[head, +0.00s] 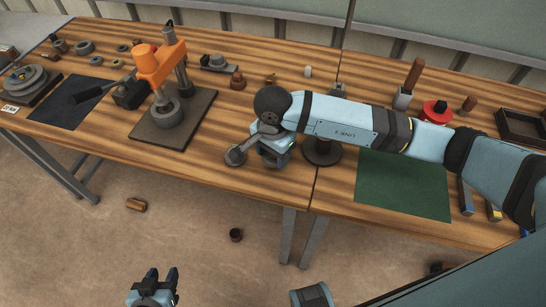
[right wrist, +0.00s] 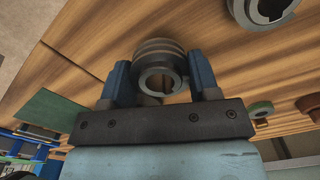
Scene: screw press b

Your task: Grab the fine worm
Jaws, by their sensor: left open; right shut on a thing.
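My right gripper (head: 272,155) is low over the table's front edge, left of the green mat. In the right wrist view its two blue fingers (right wrist: 161,82) are shut on a grey, grooved, hollow cylinder (right wrist: 158,52) with a notched bore, which looks like the fine worm. In the head view my arm and gripper hide it. A similar grey notched ring (right wrist: 268,12) lies on the wood just beyond; it appears to be the grey ring (head: 235,156) beside my gripper in the head view. My left gripper (head: 163,274) is open and empty, in front of the table.
An orange press (head: 160,62) on a dark plate stands left. A red-topped item (head: 434,110), a green mat (head: 404,185) and a dark tray (head: 522,128) are right. A brown block (head: 136,205) and a dark cup (head: 236,235) lie on the floor.

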